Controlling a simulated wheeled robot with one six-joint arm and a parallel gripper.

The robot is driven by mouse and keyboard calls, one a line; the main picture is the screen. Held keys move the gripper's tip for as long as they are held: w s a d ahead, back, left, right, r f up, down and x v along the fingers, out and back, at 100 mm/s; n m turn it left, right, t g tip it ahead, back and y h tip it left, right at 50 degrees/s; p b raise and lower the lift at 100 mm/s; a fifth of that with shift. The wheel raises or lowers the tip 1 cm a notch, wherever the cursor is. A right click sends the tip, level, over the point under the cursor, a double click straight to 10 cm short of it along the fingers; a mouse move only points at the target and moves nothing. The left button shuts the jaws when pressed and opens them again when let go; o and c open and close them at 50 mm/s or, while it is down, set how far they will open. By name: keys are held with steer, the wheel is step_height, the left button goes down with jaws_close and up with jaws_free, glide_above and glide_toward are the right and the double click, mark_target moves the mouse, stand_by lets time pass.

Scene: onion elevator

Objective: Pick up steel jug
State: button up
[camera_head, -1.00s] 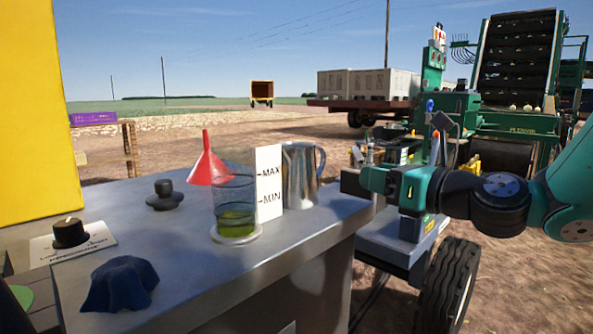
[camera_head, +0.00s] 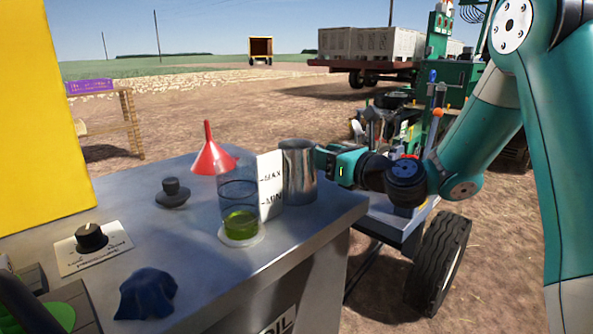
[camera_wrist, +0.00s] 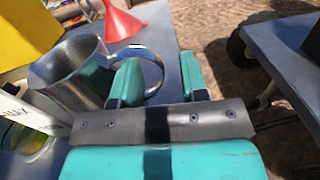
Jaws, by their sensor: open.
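The steel jug (camera_head: 298,170) stands upright on the grey metal top, beside the white MIN/MAX level card. In the wrist view the jug (camera_wrist: 72,72) is at the left, with its looped handle (camera_wrist: 150,68) on the side toward my gripper. My gripper (camera_head: 322,160) is at the jug's right side in the head view. In the wrist view my gripper (camera_wrist: 160,82) is open, and the handle loop lies at and between its two teal fingers. I cannot tell whether the fingers touch the handle. In the head view the handle is hidden behind my gripper.
A clear cylinder with green liquid (camera_head: 240,212), the level card (camera_head: 270,188) and a red funnel (camera_head: 211,157) stand left of the jug. A black knobbed lid (camera_head: 172,192), a dial (camera_head: 92,240) and a blue cloth (camera_head: 147,293) are farther left. The bench's right edge is close.

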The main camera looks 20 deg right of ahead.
steer(key=shift+x, duration=0.9)
steer(key=shift+c, duration=0.4)
jaws_close()
steer(key=shift+r, duration=0.15)
